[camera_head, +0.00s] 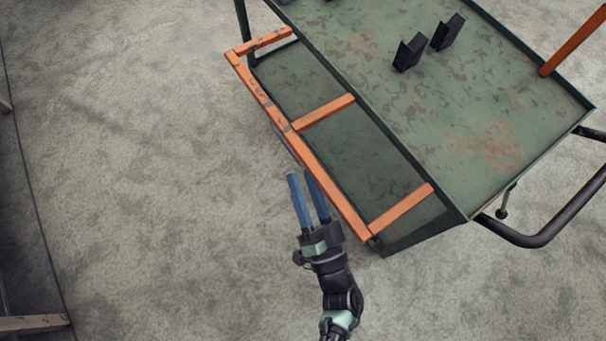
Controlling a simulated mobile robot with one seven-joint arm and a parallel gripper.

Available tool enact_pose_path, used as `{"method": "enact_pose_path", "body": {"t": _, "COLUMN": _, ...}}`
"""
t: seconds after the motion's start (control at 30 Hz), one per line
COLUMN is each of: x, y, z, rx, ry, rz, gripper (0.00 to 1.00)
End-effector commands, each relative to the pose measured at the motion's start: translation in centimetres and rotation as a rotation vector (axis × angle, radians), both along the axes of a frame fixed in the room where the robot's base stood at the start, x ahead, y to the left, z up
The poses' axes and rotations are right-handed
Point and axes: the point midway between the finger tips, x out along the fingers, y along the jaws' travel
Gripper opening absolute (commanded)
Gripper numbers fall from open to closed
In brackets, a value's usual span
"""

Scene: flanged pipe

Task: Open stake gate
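The stake gate (262,98) is an orange frame along the left side of a green cart (345,55). It has one long outer rail and three short crossbars reaching toward the cart deck. Mottled green surface shows between the crossbars. My gripper (300,174) is at the lower middle, just left of the long rail's near half. Its two blue fingers are apart with a visible gap and nothing seen between them. The right finger looks very close to the rail; I cannot tell whether it touches.
Two black blocks (409,54) (447,32) are on the cart deck. An orange post (574,40) rises at the right, and a black tubular handle (545,236) sticks out at the lower right. The concrete floor (140,170) left of the cart is clear.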

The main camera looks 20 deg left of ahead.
Motion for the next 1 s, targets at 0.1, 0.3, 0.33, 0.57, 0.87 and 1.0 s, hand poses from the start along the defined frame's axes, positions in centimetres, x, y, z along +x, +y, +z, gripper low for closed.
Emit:
{"method": "enact_pose_path", "body": {"t": 0.1, "x": -0.1, "y": 0.0, "z": 0.1, "rx": 0.002, "ry": -0.002, "rz": 0.0, "gripper": 0.45}}
{"method": "enact_pose_path", "body": {"t": 0.3, "x": -0.7, "y": -0.8, "z": -0.5, "rx": 0.0, "ry": -0.002, "rz": -0.002, "gripper": 0.45}}
{"method": "enact_pose_path", "body": {"t": 0.33, "x": -0.8, "y": -1.0, "z": -0.5, "rx": 0.0, "ry": -0.002, "rz": -0.002, "gripper": 0.45}}
{"method": "enact_pose_path", "body": {"t": 0.57, "x": -1.9, "y": -2.1, "z": -1.1, "rx": 0.0, "ry": -0.002, "rz": -0.002, "gripper": 0.45}}
{"method": "enact_pose_path", "body": {"t": 0.87, "x": -3.3, "y": -3.4, "z": -1.9, "rx": 0.0, "ry": -0.002, "rz": -0.002, "gripper": 0.45}}
{"method": "enact_pose_path", "body": {"t": 1.0, "x": -3.9, "y": -4.1, "z": -2.3, "rx": 0.0, "ry": -0.002, "rz": -0.002, "gripper": 0.45}}
